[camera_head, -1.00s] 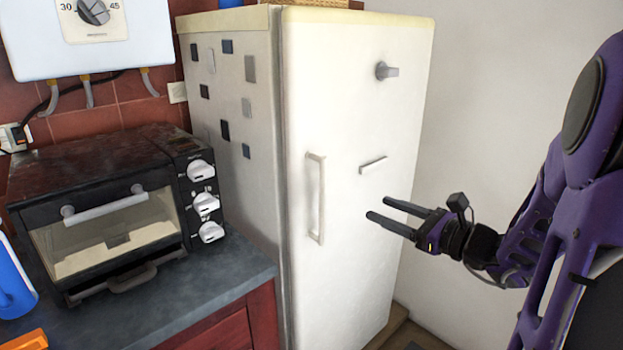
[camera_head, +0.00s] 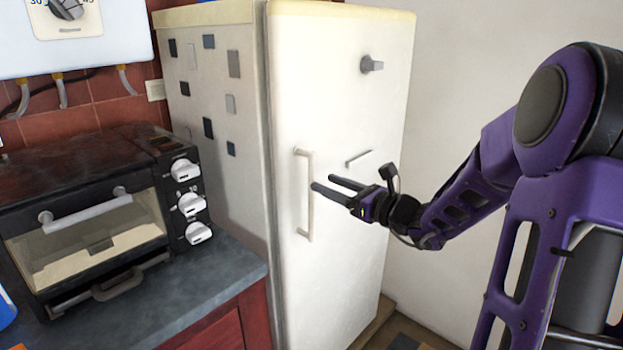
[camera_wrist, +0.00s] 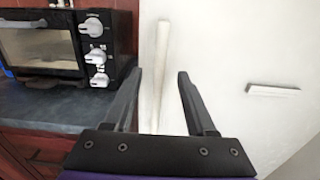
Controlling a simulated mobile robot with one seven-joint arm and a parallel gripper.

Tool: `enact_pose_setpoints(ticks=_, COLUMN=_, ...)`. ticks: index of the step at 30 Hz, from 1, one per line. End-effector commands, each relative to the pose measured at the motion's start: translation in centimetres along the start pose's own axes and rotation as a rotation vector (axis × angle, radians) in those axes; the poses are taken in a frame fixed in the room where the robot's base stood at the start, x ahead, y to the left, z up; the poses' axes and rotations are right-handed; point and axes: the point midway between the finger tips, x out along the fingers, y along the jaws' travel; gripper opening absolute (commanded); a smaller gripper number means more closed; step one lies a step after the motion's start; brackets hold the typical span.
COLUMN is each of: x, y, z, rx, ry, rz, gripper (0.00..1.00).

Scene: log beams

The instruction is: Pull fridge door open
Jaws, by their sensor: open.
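The white fridge door (camera_head: 340,100) looks shut against the fridge body. Its long vertical handle (camera_head: 304,195) is on the door's left side. My gripper (camera_head: 322,183) is open and empty, with its fingertips just right of the handle in the head view. In the wrist view, the handle (camera_wrist: 160,75) shows between the two open fingers of my gripper (camera_wrist: 158,82), nearer the left one. I cannot tell whether the fingertips reach around the handle or stop short of it.
A black toaster oven (camera_head: 85,220) stands on the dark counter (camera_head: 215,290) left of the fridge. A small grey knob (camera_head: 372,64) and a small bar (camera_head: 359,158) stick out from the door. A white wall (camera_head: 460,60) is to the right.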

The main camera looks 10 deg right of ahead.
Motion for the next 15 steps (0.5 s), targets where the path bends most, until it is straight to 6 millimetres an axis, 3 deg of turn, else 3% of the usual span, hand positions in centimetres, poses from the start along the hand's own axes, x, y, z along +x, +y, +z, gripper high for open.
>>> enact_pose_setpoints(ticks=6, x=3.9, y=0.0, z=0.0, rx=0.0, ry=-0.001, rz=0.002, gripper=0.56)
enact_pose_setpoints(ticks=15, x=5.7, y=0.0, z=0.0, rx=-0.001, ry=-0.001, rz=0.0, gripper=0.56)
